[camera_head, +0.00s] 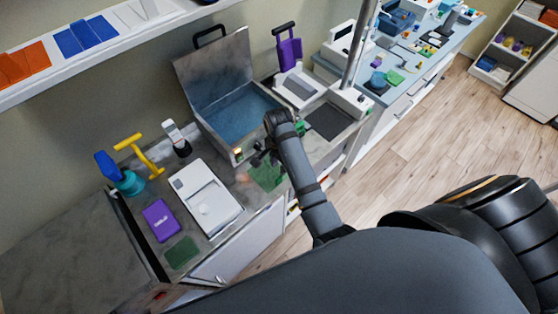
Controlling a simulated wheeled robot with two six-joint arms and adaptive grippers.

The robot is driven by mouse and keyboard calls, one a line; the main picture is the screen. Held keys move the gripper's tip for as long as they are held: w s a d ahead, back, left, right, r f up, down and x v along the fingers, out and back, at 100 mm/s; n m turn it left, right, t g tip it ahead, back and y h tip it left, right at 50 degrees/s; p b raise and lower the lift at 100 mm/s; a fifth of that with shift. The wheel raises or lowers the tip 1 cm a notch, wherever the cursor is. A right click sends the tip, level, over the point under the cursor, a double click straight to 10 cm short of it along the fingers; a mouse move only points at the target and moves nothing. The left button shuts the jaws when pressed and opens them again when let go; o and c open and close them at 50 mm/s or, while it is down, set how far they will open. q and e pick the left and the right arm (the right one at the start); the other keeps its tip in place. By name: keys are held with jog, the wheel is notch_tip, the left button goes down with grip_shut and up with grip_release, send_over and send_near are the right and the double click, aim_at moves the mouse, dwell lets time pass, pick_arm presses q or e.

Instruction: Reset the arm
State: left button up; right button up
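My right arm (300,170) is dark grey and reaches in from the lower right, over the front edge of the grey counter. My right gripper (265,158) is small in the head view. It hangs over the counter by the front right of the open grey box, above a green mat (266,178). I cannot tell whether its fingers are apart, and no held object is clear. The arm and gripper cover part of the mat and counter edge. My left gripper is not in view.
The open box (240,118) has blue inside and a raised lid. A white tray device (206,197), purple box (160,220), yellow handle (140,150) and teal-blue item (122,175) stand left. A blue bench (425,60) is at the back right. The wooden floor (440,130) is clear.

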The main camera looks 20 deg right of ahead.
notch_tip(320, 180, up, 3)
jog(key=shift+f, duration=0.1)
